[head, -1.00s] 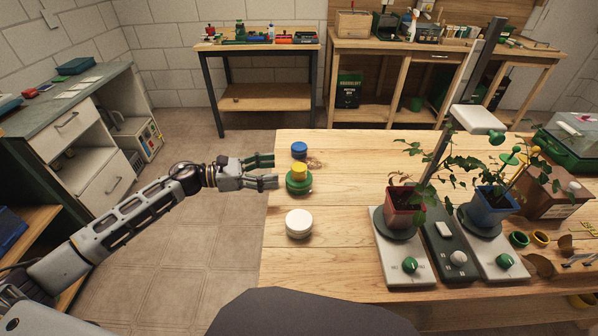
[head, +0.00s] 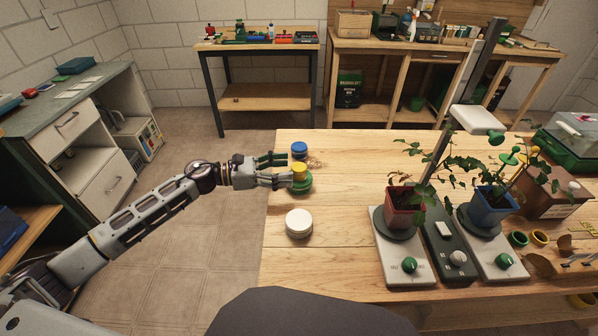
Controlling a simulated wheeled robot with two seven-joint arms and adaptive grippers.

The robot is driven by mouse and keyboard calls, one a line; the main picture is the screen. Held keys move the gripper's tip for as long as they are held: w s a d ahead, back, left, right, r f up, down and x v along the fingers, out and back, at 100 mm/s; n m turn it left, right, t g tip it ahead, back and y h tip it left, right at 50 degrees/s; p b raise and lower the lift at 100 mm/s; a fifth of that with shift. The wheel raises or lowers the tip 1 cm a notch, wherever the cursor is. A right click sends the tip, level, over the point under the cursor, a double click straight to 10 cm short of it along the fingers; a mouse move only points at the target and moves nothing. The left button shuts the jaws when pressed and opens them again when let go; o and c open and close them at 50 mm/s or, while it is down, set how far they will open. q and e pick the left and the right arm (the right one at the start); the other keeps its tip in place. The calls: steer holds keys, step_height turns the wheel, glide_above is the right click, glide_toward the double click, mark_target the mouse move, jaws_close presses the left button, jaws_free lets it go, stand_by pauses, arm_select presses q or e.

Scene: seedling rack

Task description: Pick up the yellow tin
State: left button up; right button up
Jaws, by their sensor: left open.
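The yellow tin (head: 300,170) is a small round tin sitting on top of a wider green tin (head: 302,186) near the left edge of the wooden table. My left gripper (head: 289,168) is open, with its fingers reaching over the table edge from the left. One fingertip is at the near-left side of the yellow tin and partly overlaps it in the picture; the other finger points past its far side. I cannot tell whether a finger touches the tin. My right gripper is not in view.
A blue-topped tin (head: 299,149) stands just behind the yellow tin, close to the far finger. A white tin (head: 299,223) stands nearer to me. Potted plants in a red pot (head: 404,208) and a blue pot (head: 490,208) stand at right. The table's middle (head: 345,200) is clear.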

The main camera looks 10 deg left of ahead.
mark_target(299, 167)
arm_select(q)
steer(key=shift+x, duration=2.45)
steer(key=shift+s+r, duration=0.1)
steer(key=shift+s, duration=0.05)
steer(key=c, duration=1.1)
